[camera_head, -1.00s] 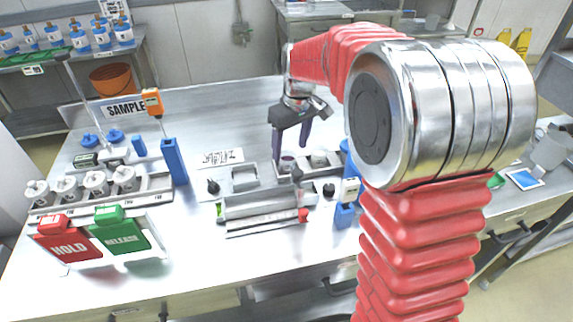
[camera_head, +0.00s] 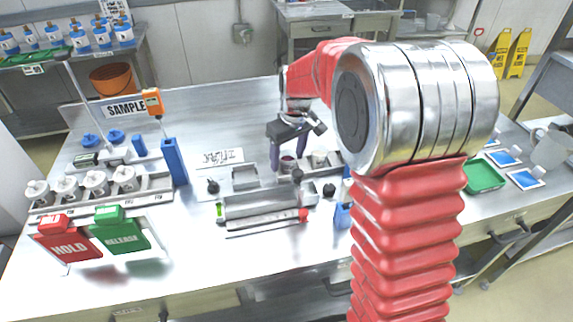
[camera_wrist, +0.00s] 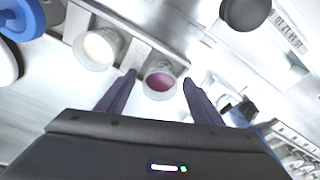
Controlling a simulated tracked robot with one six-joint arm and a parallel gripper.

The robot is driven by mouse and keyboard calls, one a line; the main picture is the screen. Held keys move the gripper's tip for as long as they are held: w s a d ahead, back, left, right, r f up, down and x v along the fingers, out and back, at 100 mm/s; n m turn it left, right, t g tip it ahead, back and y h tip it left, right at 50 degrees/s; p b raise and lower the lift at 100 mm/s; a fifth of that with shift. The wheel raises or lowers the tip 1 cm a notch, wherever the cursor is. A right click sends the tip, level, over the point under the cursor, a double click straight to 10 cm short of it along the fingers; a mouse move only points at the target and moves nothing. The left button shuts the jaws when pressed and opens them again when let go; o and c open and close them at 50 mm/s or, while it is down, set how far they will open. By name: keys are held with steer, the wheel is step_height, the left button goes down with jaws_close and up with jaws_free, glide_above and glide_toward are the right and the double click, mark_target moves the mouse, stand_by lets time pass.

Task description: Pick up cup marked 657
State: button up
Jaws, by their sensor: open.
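A small cup with dark red contents (camera_wrist: 159,84) stands just ahead of and between my fingertips in the wrist view. It also shows in the head view (camera_head: 287,163), partly behind my fingers. A second small cup, with cream contents (camera_wrist: 97,48), stands beside it to the upper left; in the head view it is on the right (camera_head: 319,158). No number can be read on either cup. My gripper (camera_wrist: 159,78) is open and empty, its two dark purple fingers spread around the red cup's near side. In the head view my gripper (camera_head: 290,157) is low over the cup holder.
Both cups are at a metal holder (camera_wrist: 130,35). Black knobs (camera_wrist: 245,12) and a blue-lidded item (camera_wrist: 22,16) are close by. On the table are a metal trough (camera_head: 260,205), a red HOLD sign (camera_head: 68,245) and a green RELEASE sign (camera_head: 120,235).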

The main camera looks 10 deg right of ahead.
steer(key=shift+c, duration=0.4)
steer(key=c, duration=1.1)
steer(key=shift+o, duration=0.2)
steer(key=shift+r, duration=0.3)
step_height(320, 180, up, 9)
steer(key=shift+r, duration=0.15)
steer(key=shift+r, duration=0.1)
stand_by(0.4)
steer(key=shift+d, duration=0.15)
stand_by(0.5)
